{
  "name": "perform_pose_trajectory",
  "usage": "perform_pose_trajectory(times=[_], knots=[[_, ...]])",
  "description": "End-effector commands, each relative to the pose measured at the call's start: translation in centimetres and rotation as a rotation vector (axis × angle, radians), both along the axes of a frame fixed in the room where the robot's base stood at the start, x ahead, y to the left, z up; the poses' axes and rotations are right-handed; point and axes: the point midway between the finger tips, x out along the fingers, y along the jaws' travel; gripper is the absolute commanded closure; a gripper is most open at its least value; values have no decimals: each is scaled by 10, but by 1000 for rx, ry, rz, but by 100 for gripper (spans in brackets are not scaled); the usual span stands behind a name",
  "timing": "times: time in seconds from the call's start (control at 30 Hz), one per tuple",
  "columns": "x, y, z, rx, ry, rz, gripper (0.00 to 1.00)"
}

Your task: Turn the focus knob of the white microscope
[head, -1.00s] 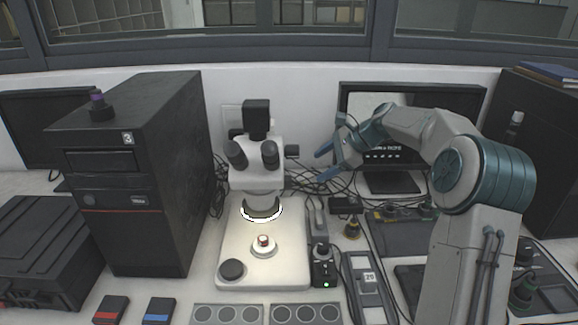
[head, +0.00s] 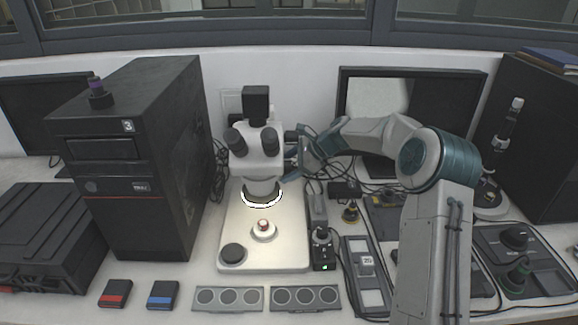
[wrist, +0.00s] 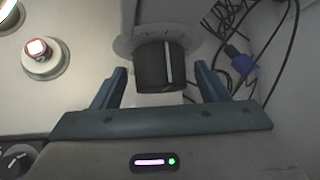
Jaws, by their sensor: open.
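The white microscope (head: 262,158) stands on its pale base plate in the middle of the table, its ring light lit. In the wrist view its focus knob (wrist: 160,68) is a dark cylinder with a white line, on a light round collar. My gripper (wrist: 161,82) is open, with one blue finger on each side of the knob. The fingertips appear level with the knob's near part, with gaps on both sides; I cannot tell how deep they reach. In the head view my gripper (head: 296,165) is at the microscope's right side, and the knob is largely hidden.
A black tower marked 3 (head: 155,170) stands left of the microscope. A small device with a green light (head: 323,250) stands right of the base plate. Loose cables (wrist: 240,40) lie beside the knob. A monitor (head: 440,105) is behind my arm.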

Motion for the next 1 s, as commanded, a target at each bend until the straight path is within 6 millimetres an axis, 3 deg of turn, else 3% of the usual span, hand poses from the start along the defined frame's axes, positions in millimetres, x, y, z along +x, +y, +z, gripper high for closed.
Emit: perform_pose_trajectory(times=[0.27,0.43,0.47,1.0], knots=[[1,1,-1,-1,-1,-1,32],[1,1,-1,-1,-1,-1,74],[1,1,-1,-1,-1,-1,77],[0,0,-7,-2,-97,-4,77]])
